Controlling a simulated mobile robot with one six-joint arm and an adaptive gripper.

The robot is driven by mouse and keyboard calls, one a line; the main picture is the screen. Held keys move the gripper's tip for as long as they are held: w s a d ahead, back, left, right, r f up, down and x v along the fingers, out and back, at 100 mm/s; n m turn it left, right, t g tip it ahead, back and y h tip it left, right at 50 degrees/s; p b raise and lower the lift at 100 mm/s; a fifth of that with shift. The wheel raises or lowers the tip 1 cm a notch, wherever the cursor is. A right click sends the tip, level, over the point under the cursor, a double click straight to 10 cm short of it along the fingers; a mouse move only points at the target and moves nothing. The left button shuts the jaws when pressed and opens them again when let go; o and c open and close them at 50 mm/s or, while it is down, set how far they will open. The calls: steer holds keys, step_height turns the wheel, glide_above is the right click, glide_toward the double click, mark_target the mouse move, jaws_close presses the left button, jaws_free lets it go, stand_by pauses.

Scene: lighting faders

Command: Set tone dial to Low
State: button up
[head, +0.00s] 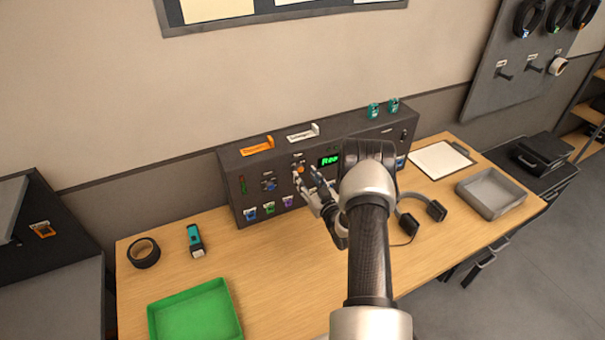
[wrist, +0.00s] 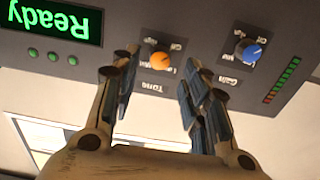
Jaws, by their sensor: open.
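The tone dial is a small orange knob (wrist: 161,60) with the upside-down label "Tone" beside it in the wrist view. Small position words ring it, too small to read surely. A pale mark lies at its upper left in that view. In the head view the orange knob (head: 300,169) shows on the dark console, just beyond my fingers. My gripper (wrist: 160,68) is open, with a finger on either side of the tone dial in the wrist view. Whether the fingers touch it I cannot tell. In the head view my gripper (head: 307,177) is at the console front.
A blue dial (wrist: 248,53) marked "Gain" sits beside the tone dial, near a level meter (wrist: 282,80). A green "Ready" display (wrist: 52,20) is on the other side. Headphones (head: 424,213), a green tray (head: 195,312) and black tape (head: 145,253) lie on the table.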

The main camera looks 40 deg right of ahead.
mark_target(300, 170)
steer(key=shift+x, duration=1.7)
steer(key=shift+c, duration=0.6)
jaws_close()
